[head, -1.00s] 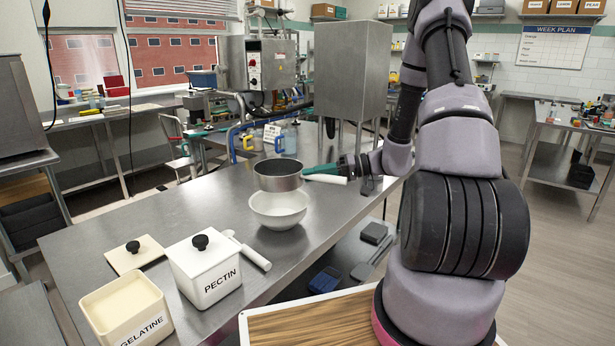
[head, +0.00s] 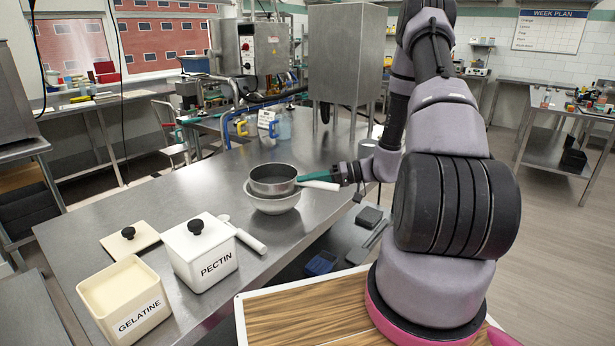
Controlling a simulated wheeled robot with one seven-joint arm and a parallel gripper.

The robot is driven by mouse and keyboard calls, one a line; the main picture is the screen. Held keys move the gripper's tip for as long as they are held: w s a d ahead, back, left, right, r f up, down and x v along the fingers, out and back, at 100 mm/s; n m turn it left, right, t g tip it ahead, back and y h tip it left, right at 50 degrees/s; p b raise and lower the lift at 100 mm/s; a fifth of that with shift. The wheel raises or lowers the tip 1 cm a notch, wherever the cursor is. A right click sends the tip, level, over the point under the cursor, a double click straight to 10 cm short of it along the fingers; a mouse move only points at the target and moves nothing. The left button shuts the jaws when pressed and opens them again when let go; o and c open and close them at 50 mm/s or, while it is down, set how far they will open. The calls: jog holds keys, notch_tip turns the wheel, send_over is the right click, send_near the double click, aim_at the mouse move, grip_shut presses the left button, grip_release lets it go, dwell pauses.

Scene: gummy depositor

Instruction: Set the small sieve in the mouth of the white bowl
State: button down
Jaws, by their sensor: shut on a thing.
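The small sieve (head: 273,186), a grey metal pan with a white handle (head: 320,185), is at the mouth of the white bowl (head: 272,205). Its lower part is inside the bowl's rim and its upper wall stands above it. It looks about level; I cannot tell whether it bears on the bowl or is still held up. The bowl stands upright on the steel table. My gripper (head: 316,176), with teal fingers, is to the right of the bowl and shut on the sieve's handle. The fingertips are partly hidden by the handle.
On the steel table (head: 130,210) are a white PECTIN box (head: 205,266), a cream GELATINE box (head: 139,318), a loose lid (head: 128,244) and a white-handled tool (head: 250,241) left of the bowl. A jug (head: 284,125) stands behind.

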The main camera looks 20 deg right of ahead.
jog(key=shift+f, duration=0.35)
dwell(0.4)
jog(key=c, duration=0.6)
grip_release()
jog(key=shift+s, duration=0.1)
jog(key=shift+d, duration=0.1)
